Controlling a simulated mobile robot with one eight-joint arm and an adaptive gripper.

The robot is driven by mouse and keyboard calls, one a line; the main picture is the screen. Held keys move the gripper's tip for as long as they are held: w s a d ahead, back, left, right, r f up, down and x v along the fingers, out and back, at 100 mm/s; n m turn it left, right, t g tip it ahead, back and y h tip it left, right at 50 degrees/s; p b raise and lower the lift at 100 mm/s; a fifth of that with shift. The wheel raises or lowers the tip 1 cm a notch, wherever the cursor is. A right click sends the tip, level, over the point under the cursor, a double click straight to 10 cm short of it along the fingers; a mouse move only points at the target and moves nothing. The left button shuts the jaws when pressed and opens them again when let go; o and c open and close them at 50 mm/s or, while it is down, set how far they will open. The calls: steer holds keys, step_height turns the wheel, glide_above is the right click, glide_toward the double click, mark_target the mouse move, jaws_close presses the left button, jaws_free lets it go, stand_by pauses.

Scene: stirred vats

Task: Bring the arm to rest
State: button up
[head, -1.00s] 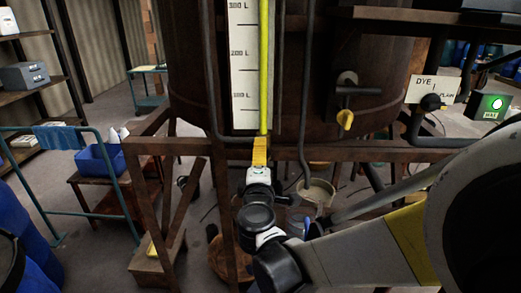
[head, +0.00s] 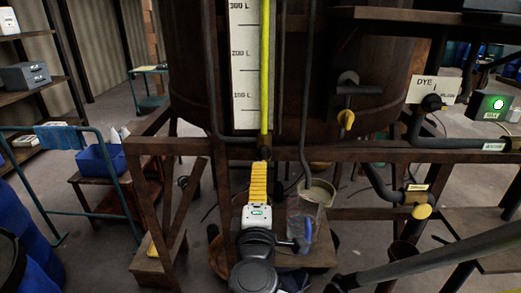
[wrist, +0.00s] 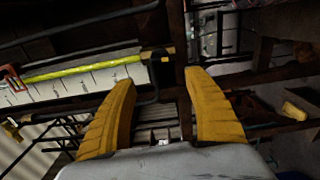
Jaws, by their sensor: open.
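My gripper (head: 259,182) is in front of the vat's lower frame in the head view, its yellow fingers pointing up and away. In the wrist view my gripper (wrist: 160,84) shows two yellow fingers spread wide apart with nothing between them. It is open and empty. My wrist and forearm run down to the bottom edge of the head view.
A brown vat (head: 300,60) with a litre gauge (head: 242,65) stands behind a rusty frame (head: 360,152). A clear jug (head: 303,215) stands close right of my gripper. Yellow-handled valves (head: 346,120) are to the right. A blue-railed trolley (head: 75,185) is at left.

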steer(key=s+d+f+m+g+h, duration=0.25)
steer(key=d+m, duration=0.25)
steer(key=d, duration=0.3)
steer(key=s+d+f+m+g+h, duration=0.1)
steer(key=d+f+m+g, duration=0.25)
steer(key=d, duration=0.55)
steer(key=s+d+f+m+g+y, duration=0.2)
steer(key=s+f+m+g+y, duration=0.1)
steer(key=s+m, duration=0.6)
steer(key=s+g+y, duration=0.1)
steer(key=s, duration=0.2)
steer(key=shift+d+g, duration=0.15)
steer(key=shift+g, duration=0.25)
